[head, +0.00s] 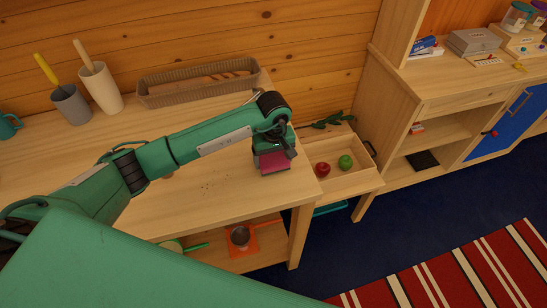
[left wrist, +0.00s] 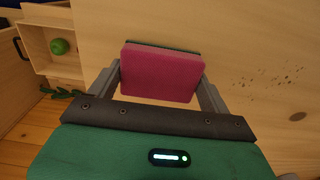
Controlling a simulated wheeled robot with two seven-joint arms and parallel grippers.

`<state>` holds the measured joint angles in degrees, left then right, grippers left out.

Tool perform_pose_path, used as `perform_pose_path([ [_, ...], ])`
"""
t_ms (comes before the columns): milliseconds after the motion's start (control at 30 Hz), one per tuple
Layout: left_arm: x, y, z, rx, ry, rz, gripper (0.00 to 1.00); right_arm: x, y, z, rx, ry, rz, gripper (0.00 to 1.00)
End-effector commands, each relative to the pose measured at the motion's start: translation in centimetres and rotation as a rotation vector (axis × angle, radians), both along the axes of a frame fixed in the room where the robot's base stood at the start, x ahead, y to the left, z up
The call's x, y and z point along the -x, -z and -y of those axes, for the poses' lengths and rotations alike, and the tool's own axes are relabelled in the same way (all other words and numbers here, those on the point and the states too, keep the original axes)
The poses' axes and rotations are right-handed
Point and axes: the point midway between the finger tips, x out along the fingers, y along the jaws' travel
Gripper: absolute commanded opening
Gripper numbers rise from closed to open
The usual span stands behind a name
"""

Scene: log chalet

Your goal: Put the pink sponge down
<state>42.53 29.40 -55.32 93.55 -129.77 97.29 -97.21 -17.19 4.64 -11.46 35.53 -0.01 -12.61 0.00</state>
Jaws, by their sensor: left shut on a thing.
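The pink sponge (head: 274,162) is at the right end of the wooden table (head: 220,205), under my left gripper (head: 275,152). In the left wrist view the sponge (left wrist: 160,75) is a flat pink block with a dark green layer along its far edge. My left gripper (left wrist: 160,85) is shut on it, one finger at each side. I cannot tell whether the sponge touches the tabletop. My right gripper is not in view.
A patch of dark crumbs (head: 207,187) lies on the table left of the sponge. A wicker basket (head: 195,82) stands along the wall. Right of the table an open drawer (head: 350,182) holds a red apple (head: 322,169) and a green apple (head: 345,162).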

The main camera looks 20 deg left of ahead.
Motion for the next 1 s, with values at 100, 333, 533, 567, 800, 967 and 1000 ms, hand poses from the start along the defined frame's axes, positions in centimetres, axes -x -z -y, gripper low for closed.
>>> perform_pose_path([
  [100, 0.1, 1.2, 0.0, -0.001, -0.001, -0.002, 0.62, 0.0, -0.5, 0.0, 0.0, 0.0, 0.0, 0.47],
  [333, 0.0, 1.3, 0.0, -0.001, 0.0, 0.001, 0.62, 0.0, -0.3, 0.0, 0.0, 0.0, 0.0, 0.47],
  [533, 0.0, 1.5, 0.0, 0.0, 0.001, 0.001, 0.91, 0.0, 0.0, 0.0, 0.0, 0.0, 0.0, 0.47],
  [567, 0.0, 1.5, 0.0, -0.001, 0.001, 0.001, 0.96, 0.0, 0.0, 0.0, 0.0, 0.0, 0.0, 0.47],
  [800, 0.0, 1.5, 0.0, 0.0, 0.0, 0.0, 1.0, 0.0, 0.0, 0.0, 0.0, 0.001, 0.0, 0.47],
  [967, 0.0, 0.9, 0.0, 0.0, 0.001, 0.002, 1.0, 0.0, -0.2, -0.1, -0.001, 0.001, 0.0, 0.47],
  [1000, -0.1, 0.4, 0.0, 0.001, 0.002, 0.004, 1.0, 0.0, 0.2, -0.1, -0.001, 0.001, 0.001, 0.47],
])
